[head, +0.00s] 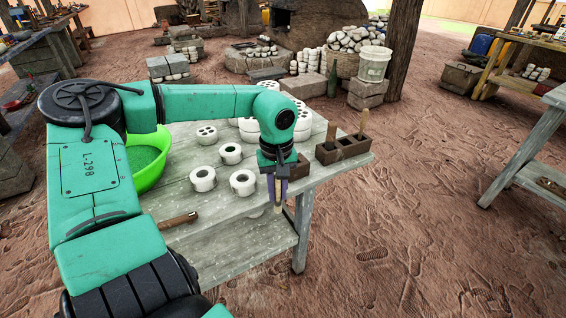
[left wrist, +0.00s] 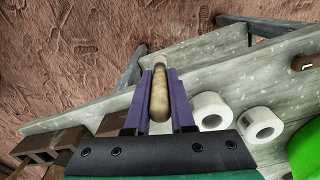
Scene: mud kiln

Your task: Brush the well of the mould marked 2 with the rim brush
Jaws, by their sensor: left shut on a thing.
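My left gripper (head: 278,194) is shut on a pale wooden handle (left wrist: 158,98), likely the rim brush's; no bristles can be made out. It holds the handle near the table's right front edge. A brown mould block (head: 343,149) with open square wells sits at the table's right end. Two wooden handles (head: 331,134) (head: 363,122) stand up at it. Another brown block (head: 301,168) is partly hidden behind my gripper; brown blocks also show at lower left in the left wrist view (left wrist: 48,146). No number is readable. My right gripper is not in view.
The grey table (head: 225,218) carries several white rings (head: 242,182), stacked white pieces (head: 248,132) and a green bowl (head: 148,160), partly behind my arm. A wooden-handled tool (head: 178,219) lies at the front left. Open dirt floor (head: 430,200) is to the right.

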